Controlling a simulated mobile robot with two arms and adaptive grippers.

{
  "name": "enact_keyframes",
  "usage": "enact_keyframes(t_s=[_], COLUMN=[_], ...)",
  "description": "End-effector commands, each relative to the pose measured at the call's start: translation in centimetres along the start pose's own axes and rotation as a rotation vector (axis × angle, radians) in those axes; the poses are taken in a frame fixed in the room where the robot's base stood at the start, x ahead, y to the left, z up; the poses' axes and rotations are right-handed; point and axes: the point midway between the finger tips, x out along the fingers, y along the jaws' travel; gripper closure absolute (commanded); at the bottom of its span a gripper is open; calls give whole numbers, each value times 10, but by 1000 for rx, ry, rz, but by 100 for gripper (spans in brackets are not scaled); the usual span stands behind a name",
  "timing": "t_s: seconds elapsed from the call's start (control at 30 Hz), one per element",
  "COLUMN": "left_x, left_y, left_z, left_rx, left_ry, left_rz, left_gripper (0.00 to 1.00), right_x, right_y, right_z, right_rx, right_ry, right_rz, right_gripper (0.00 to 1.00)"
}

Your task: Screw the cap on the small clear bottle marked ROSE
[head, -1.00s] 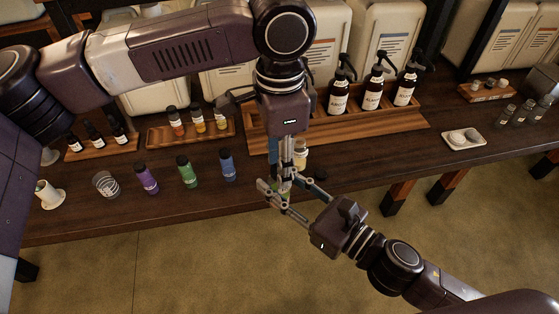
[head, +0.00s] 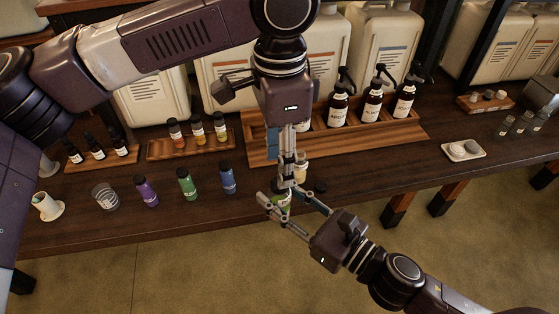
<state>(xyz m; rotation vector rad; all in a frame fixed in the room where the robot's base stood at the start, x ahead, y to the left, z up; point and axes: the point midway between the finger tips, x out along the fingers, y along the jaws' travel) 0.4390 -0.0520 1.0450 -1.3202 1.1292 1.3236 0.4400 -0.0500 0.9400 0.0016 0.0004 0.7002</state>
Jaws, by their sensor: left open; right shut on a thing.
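My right gripper (head: 279,203) is shut on a small bottle (head: 282,201) with green on it, held near the front edge of the table. Its label is too small to read, so I cannot tell whether it is marked ROSE. My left gripper (head: 287,181) points down, open, just above this bottle. The fingers hide the bottle's top, and I cannot tell whether a cap is on it. Small clear bottles (head: 513,125) stand at the far right. Small caps (head: 488,96) sit on a wooden block (head: 476,105) nearby.
A small cream-labelled bottle (head: 301,165) and a dark round piece (head: 320,186) are close beside the grippers. Dark pump bottles (head: 371,100) stand in a wooden tray (head: 395,136) behind. Purple (head: 147,192), green (head: 187,185) and blue (head: 228,180) bottles stand left.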

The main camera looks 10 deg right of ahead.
Motion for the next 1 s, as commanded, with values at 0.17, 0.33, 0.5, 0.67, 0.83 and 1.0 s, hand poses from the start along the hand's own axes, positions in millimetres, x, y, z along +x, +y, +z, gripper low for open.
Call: enact_keyframes(t_s=[0.17,0.33,0.5,0.67,0.83,1.0], left_x=[-11,-29,-35,-35,-31,-12], left_y=[-1,-1,0,0,0,0], left_z=[0,0,0,0,0,0], left_rx=[-91,-254,-318,-318,-317,-316], left_ry=[-1,1,1,0,0,-2], left_rz=[-4,-4,-1,0,0,2], left_gripper=[61,61,61,61,61,61], right_x=[0,0,0,0,0,0], right_y=[0,0,0,0,0,0], right_z=[1,0,0,0,0,0], right_rx=[0,0,0,0,0,0], right_ry=[-1,-1,-1,-1,-1,-1], right_rz=[0,0,0,0,0,0], right_gripper=[100,100,100,100,100,100])
